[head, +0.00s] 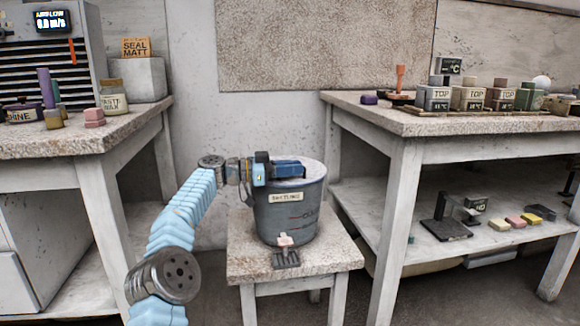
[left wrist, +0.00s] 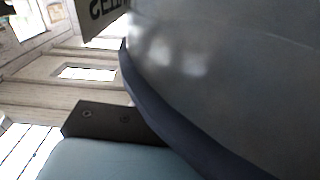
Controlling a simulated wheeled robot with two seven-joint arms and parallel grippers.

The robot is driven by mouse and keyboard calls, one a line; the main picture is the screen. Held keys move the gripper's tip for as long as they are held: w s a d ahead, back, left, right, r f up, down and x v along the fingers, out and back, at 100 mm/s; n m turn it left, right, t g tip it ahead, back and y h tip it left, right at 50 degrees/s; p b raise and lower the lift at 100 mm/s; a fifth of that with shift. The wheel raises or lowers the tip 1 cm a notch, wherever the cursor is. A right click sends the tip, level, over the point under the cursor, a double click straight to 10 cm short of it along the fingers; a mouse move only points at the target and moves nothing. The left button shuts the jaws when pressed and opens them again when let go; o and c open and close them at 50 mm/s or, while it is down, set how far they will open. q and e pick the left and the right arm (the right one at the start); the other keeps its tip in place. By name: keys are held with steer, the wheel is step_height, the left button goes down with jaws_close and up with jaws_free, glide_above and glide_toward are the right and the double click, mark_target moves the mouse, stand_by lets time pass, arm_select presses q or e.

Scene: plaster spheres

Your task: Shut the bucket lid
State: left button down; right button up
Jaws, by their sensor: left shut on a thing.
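The dark grey bucket (head: 287,222) stands upright on a small stool in the middle of the head view, with a "SETTLING" label on its front. Its pale round lid (head: 314,176) shows at the top, level or nearly so; I cannot tell if it is fully seated. My left gripper (head: 290,168) reaches over the top from the left and is shut on the lid, its grip partly hidden. In the left wrist view a large smooth grey surface with a dark blue rim, seemingly the lid (left wrist: 230,75), fills the right side. My right gripper is not in view.
The stool (head: 243,252) has a small pink piece and a dark block at the bucket's foot.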

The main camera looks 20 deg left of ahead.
arm_select(q)
steer(key=shift+f, duration=0.2)
steer(key=c, duration=1.2)
jaws_free()
steer(key=shift+a, duration=0.1)
steer(key=v, duration=1.3)
steer(key=shift+s+a+p, duration=0.2)
steer(key=shift+a+p, duration=0.05)
steer(key=shift+p, duration=0.05)
steer(key=shift+f, duration=0.1)
